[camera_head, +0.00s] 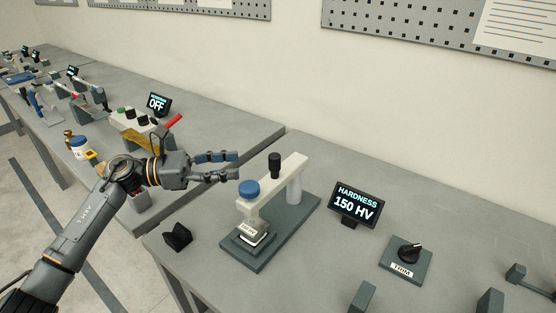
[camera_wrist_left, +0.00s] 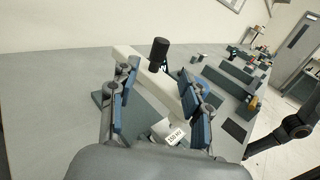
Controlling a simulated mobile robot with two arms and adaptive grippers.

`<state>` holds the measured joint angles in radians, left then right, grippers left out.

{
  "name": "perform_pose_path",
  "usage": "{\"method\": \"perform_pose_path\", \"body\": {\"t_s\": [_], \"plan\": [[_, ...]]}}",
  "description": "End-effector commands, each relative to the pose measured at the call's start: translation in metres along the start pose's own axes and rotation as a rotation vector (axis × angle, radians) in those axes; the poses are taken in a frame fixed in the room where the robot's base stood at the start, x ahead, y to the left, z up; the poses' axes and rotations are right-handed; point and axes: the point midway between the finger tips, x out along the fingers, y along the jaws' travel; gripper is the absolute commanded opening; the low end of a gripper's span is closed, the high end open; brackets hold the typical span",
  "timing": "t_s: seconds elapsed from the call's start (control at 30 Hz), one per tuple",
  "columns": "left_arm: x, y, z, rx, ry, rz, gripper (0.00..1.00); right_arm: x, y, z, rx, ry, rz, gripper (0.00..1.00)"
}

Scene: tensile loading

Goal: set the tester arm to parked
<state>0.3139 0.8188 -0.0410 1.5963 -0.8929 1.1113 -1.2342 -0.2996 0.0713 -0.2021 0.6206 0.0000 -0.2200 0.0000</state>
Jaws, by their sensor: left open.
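The hardness tester (camera_head: 293,190) is white and stands on a dark grey-green base plate (camera_head: 287,243). Its tester arm (camera_head: 262,193) reaches from the rear post toward the front left, with a blue cap (camera_head: 249,188) at its end above a small labelled block (camera_head: 252,236). A black knob (camera_head: 274,163) stands upright on the arm. My left gripper (camera_head: 237,166) is open and empty, left of the knob and apart from it. In the left wrist view the knob (camera_wrist_left: 158,55) appears beyond and between the open fingers (camera_wrist_left: 160,85). My right gripper is not in view.
A screen (camera_head: 357,204) reading HARDNESS 150 HV and a TRIM dial (camera_head: 408,252) stand right of the tester. A small black block (camera_head: 177,236) sits at the bench's left edge. Another bench with a red lever (camera_head: 172,121) and an OFF screen (camera_head: 158,104) lies behind my left arm.

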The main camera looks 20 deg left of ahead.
Motion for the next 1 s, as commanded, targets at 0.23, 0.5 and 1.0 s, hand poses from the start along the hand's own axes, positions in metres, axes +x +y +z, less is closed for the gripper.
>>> {"method": "perform_pose_path", "body": {"t_s": [0.23, 0.5, 1.0], "plan": [[0.056, 0.0, 0.006, -0.001, -0.004, -0.002, 0.48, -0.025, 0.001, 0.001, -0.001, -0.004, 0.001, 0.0], [0.097, 0.0, 0.003, -0.002, -0.002, 0.001, 0.48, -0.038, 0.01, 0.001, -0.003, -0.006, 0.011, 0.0], [0.107, 0.0, 0.0, -0.001, -0.001, 0.001, 0.36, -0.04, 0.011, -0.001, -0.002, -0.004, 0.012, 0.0]]}}
